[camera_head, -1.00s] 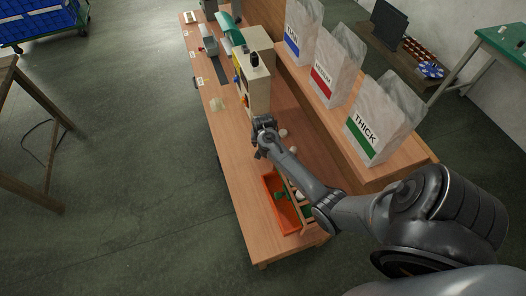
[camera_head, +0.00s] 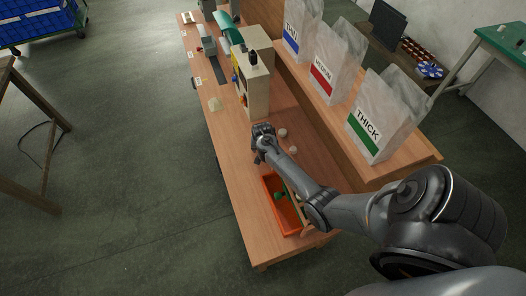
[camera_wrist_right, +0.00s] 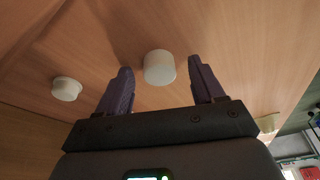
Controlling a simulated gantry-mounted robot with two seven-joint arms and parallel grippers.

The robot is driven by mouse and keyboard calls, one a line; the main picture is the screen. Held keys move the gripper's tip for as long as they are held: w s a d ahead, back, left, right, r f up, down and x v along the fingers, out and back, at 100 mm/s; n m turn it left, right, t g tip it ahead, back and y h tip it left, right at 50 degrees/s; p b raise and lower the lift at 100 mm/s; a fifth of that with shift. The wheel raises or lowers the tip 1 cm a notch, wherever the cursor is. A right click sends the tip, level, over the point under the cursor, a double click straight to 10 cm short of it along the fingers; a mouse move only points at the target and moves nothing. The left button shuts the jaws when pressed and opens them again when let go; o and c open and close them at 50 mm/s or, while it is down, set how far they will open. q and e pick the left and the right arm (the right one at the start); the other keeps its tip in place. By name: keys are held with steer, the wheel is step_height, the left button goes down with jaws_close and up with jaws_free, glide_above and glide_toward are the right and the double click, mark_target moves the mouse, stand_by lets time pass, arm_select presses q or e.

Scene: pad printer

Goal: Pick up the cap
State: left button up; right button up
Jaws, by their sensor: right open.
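Two small white round caps are on the wooden bench; which one the task means I cannot tell. In the right wrist view, one cap (camera_wrist_right: 159,67) shows between the fingers of my right gripper (camera_wrist_right: 160,76), a little beyond the tips, with neither finger seen touching it. The other cap (camera_wrist_right: 67,88) lies to the left, outside the fingers. In the head view, white caps show at the right of my right gripper (camera_head: 258,157), a farther one (camera_head: 283,132) and a nearer one (camera_head: 293,150). My right gripper is open and empty. My left gripper is not in view.
A beige machine (camera_head: 254,88) stands behind the gripper on the bench (camera_head: 236,176). An orange tray (camera_head: 268,190) with green pieces is near the front end, partly behind my forearm. Paper bags marked THIN, MEDIUM and THICK (camera_head: 377,120) stand on a raised shelf at the right.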

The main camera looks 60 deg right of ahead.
steer(key=c, duration=1.1)
steer(key=shift+r, duration=0.15)
